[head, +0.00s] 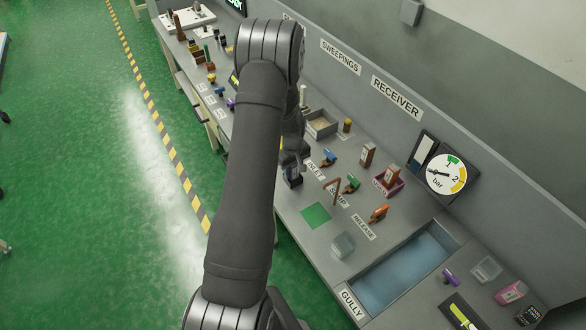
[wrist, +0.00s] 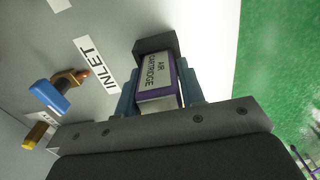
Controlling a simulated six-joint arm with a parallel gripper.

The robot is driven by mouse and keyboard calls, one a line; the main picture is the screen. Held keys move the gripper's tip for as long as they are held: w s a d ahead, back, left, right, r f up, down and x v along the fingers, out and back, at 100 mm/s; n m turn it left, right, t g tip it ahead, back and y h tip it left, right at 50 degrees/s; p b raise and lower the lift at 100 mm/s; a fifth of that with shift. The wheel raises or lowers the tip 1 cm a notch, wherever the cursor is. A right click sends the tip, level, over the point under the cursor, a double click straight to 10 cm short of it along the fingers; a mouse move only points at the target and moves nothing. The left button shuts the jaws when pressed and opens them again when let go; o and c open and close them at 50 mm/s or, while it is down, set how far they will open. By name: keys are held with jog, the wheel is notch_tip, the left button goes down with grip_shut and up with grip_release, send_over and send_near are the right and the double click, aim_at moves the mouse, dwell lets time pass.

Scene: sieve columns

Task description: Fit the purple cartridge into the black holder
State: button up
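The purple cartridge (wrist: 158,78), with a white label reading AIR CARTRIDGE, is in the wrist view between the blue fingers of my gripper (wrist: 158,90). The fingers press against its two sides. Its far end meets the black holder (wrist: 155,44), which stands on the grey bench beside the INLET label. I cannot tell how deep the cartridge sits in it. In the head view my arm hides most of this spot. A dark block, which looks like the holder (head: 292,178), shows just below my wrist there.
A blue-handled valve (wrist: 50,96) stands beside the INLET label; it also shows in the head view (head: 328,157). Green (head: 352,184) and orange (head: 378,213) handles, a clear box (head: 342,245) and the gully basin (head: 405,270) lie further right. A pressure gauge (head: 446,174) stands behind.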

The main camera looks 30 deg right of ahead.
jog(key=o, duration=0.3)
jog(key=shift+r, duration=0.15)
notch_tip(320, 180, up, 12)
jog(key=shift+r, duration=0.1)
dwell(0.3)
jog(key=shift+f, duration=4.55)
jog(key=shift+f, duration=0.15)
